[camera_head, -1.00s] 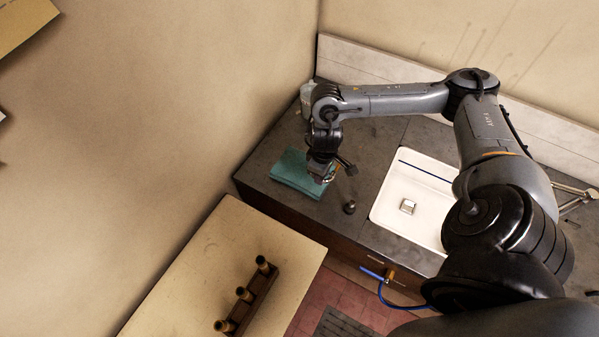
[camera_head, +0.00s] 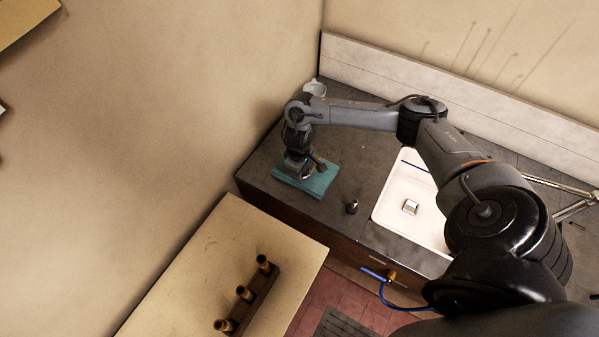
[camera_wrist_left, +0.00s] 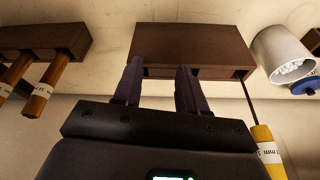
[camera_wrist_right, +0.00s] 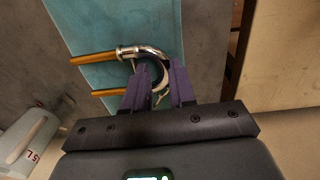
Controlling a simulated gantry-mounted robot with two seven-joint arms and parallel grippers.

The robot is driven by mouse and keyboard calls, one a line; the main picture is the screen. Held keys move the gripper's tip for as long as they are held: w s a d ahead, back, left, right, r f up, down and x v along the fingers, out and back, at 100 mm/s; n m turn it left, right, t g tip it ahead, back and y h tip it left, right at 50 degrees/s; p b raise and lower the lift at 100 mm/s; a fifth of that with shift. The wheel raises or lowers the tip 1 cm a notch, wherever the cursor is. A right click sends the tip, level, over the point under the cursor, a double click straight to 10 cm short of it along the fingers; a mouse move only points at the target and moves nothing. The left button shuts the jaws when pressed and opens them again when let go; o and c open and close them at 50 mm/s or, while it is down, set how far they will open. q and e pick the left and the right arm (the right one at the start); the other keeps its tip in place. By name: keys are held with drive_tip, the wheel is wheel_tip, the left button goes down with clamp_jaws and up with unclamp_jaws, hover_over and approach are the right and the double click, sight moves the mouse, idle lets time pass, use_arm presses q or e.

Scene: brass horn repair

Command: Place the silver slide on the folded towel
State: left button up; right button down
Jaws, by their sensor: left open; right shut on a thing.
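The folded towel (camera_head: 318,184) is teal and lies at the left end of the grey counter. It also fills much of the right wrist view (camera_wrist_right: 115,30). The silver slide (camera_wrist_right: 143,52) is a curved silver tube with two brass-coloured legs. My right gripper (camera_wrist_right: 158,75) is shut on the slide's bend, over the towel. I cannot tell whether the slide touches the cloth. In the head view the right gripper (camera_head: 296,172) is above the towel and hides most of the slide. My left gripper (camera_wrist_left: 160,75) is open and empty, seen only in its own wrist view.
A white container (camera_head: 315,88) is at the back corner. A wooden rack (camera_head: 262,290) sits on the cream table (camera_head: 220,235).

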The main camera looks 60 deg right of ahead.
drive_tip(key=shift+f, duration=0.5)
drive_tip(key=shift+f, duration=0.15)
drive_tip(key=c, duration=0.9)
unclamp_jaws()
drive_tip(key=shift+c, duration=0.2)
drive_tip(key=shift+r, duration=0.65)
wheel_tip(320, 180, up, 11)
drive_tip(key=p, duration=0.4)
drive_tip(key=shift+a+p, duration=0.25)
drive_tip(key=shift+p, duration=0.1)
